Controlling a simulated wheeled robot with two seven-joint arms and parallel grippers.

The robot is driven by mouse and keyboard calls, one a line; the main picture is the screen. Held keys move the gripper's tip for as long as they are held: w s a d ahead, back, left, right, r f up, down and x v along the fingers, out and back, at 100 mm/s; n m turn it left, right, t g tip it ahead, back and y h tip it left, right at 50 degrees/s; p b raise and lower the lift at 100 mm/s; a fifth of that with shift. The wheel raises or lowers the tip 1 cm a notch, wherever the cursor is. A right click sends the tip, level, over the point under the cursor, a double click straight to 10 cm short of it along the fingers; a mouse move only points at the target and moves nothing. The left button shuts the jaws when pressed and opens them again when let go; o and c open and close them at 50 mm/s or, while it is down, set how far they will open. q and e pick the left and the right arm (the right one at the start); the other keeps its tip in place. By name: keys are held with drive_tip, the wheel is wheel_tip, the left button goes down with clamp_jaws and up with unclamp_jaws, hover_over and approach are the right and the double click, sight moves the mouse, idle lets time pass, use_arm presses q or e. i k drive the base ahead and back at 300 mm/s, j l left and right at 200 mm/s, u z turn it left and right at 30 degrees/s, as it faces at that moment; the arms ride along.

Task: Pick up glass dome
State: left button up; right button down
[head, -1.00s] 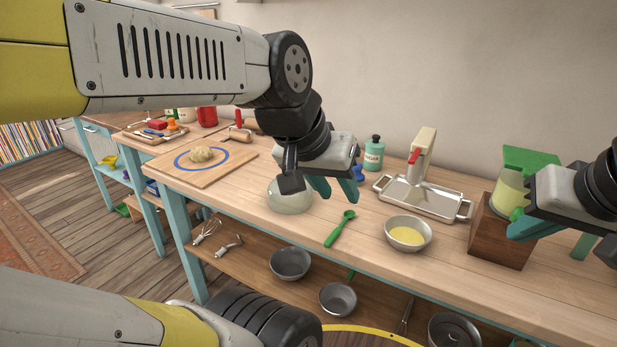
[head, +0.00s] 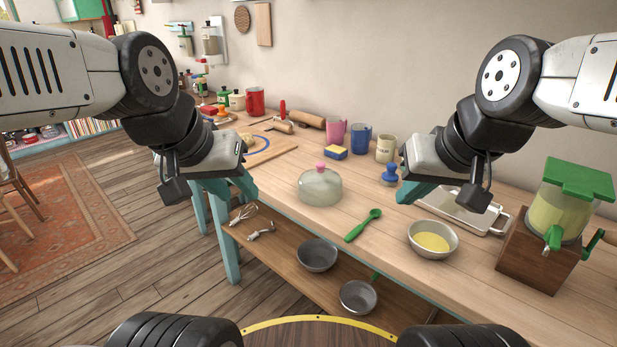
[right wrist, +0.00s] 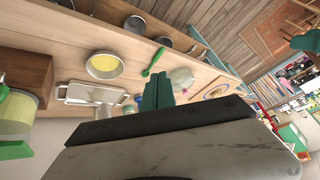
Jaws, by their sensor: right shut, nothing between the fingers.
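The glass dome (head: 320,188), pale and clear with a pink knob on top, stands upright on the wooden counter near its front edge. It also shows in the right wrist view (right wrist: 182,78), just beyond my fingertips. My left gripper (head: 247,187) hangs to the left of the dome, apart from it; whether its fingers are open is unclear. My right gripper (head: 404,194) is above the counter to the right of the dome, shut and empty. Its teal fingers lie together in the right wrist view (right wrist: 158,88).
A green spoon (head: 363,225) and a bowl of yellow stuff (head: 433,239) lie right of the dome. A metal tray (head: 462,212) and a green-topped grinder (head: 565,215) stand further right. Cups and a sponge (head: 335,153) stand behind. Metal bowls (head: 317,255) sit on the shelf below.

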sight(319, 186)
drive_tip(key=i+j, duration=0.2)
drive_tip(key=j, duration=0.15)
drive_tip(key=i+j+z, duration=0.1)
drive_tip(key=j, duration=0.3)
drive_tip(key=i+j+z, duration=0.1)
drive_tip(key=j, duration=0.3)
drive_tip(key=i, duration=0.1)
